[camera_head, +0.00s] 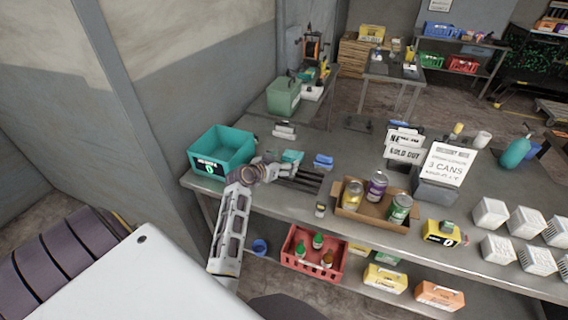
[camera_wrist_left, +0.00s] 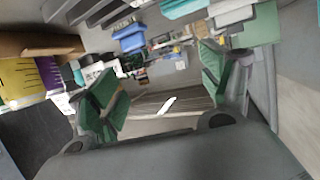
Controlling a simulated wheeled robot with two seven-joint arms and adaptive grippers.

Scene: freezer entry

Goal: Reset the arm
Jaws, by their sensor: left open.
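My left arm reaches in from the bottom left of the head view, over the near edge of the metal table. Its gripper (camera_head: 284,170) is above the table, to the right of the teal bin (camera_head: 222,150) and at the left end of a dark slotted rack (camera_head: 300,180). In the left wrist view the two green-padded fingers (camera_wrist_left: 160,95) are spread apart with nothing between them, so it is open and empty. My right gripper is not in either view.
A cardboard box (camera_head: 374,218) with several cans stands right of the gripper. Sign cards (camera_head: 446,163) and white blocks (camera_head: 497,249) stand farther right. A red crate (camera_head: 314,255) with bottles sits on the lower shelf. A wall rises on the left.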

